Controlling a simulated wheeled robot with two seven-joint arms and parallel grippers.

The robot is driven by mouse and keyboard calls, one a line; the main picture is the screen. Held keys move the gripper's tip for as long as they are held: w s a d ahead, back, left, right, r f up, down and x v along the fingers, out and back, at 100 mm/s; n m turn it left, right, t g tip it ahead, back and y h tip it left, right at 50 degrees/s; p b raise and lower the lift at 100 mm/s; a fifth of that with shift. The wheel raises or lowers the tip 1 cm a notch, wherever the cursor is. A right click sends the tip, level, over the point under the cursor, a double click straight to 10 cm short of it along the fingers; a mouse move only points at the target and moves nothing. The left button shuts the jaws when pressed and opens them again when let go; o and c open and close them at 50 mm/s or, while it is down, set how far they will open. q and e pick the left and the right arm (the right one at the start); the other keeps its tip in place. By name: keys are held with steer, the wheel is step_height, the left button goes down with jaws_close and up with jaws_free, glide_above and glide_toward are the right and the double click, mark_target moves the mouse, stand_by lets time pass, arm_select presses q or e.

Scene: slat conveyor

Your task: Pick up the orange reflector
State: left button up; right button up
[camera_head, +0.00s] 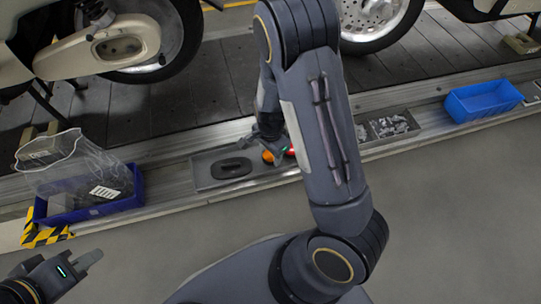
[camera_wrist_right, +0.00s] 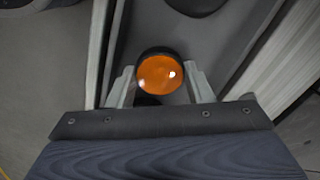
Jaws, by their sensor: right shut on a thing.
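The orange reflector (camera_wrist_right: 160,74) is a round orange disc with a dark rim. In the right wrist view it sits between the two fingers of my right gripper (camera_wrist_right: 161,84), which is shut on it. In the head view the reflector (camera_head: 268,156) shows as a small orange spot at the right end of a grey tray (camera_head: 215,183), beside my right gripper (camera_head: 270,140). My right arm hides part of that area. My left gripper (camera_head: 88,262) is at the lower left, away from the trays; its jaw opening is unclear.
A dark oval part (camera_head: 231,168) lies in the grey tray. A blue bin (camera_head: 135,196) with a clear bag stands to the left. A grey tray of small parts (camera_head: 391,127) and an empty blue bin (camera_head: 485,99) are to the right. Motorcycles stand behind on the slat conveyor (camera_head: 200,90).

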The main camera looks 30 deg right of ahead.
steer(key=shift+r+p, duration=0.35)
steer(key=shift+r, duration=0.1)
step_height(320, 180, up, 2)
steer(key=shift+r+p, duration=0.25)
steer(key=shift+p, duration=0.65)
steer(key=s+r+p, duration=0.7)
steer(key=s+r, duration=0.2)
steer(key=s, duration=0.5)
steer(key=shift+r, duration=0.3)
steer(key=shift+a, duration=0.1)
